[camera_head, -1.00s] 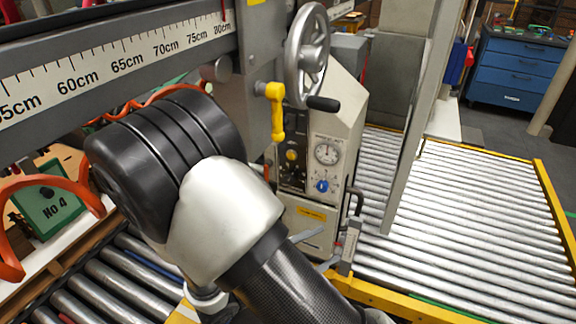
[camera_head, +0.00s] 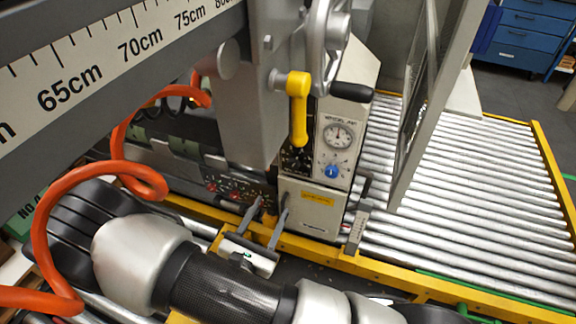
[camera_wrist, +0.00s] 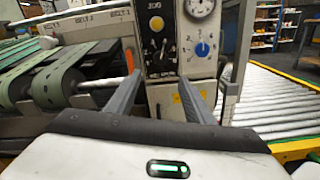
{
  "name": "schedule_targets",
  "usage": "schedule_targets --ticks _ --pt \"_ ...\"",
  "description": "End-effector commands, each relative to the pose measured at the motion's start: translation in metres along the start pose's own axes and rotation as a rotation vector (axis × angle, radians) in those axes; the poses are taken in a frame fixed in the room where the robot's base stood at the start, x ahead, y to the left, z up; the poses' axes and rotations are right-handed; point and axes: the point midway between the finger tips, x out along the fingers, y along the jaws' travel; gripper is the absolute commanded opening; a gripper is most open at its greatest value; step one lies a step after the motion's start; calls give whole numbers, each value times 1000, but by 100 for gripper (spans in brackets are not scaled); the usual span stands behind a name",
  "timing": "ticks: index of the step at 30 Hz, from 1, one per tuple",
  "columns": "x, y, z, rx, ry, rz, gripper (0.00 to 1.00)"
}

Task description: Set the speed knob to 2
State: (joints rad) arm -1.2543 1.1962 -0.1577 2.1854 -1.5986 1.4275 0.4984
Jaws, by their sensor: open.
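The control panel (camera_head: 318,158) is on the front of a grey machine cabinet. It carries a blue knob (camera_head: 331,171) under a round dial (camera_head: 338,135), and a dark knob (camera_head: 292,160) to the left. My gripper (camera_head: 270,205) is open and empty, below and in front of the panel, apart from the knobs. Its two fingers (camera_wrist: 160,82) point toward the panel in the wrist view.
Orange hoses (camera_head: 80,180) loop near my arm. A yellow rail (camera_head: 400,275) and roller conveyor (camera_head: 470,190) lie to the right.

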Motion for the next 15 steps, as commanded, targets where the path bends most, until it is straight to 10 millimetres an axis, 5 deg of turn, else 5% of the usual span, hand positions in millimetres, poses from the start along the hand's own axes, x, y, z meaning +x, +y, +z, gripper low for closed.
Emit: schedule_targets --ticks 15 --pt "112 -2 0 1 -2 -5 48"
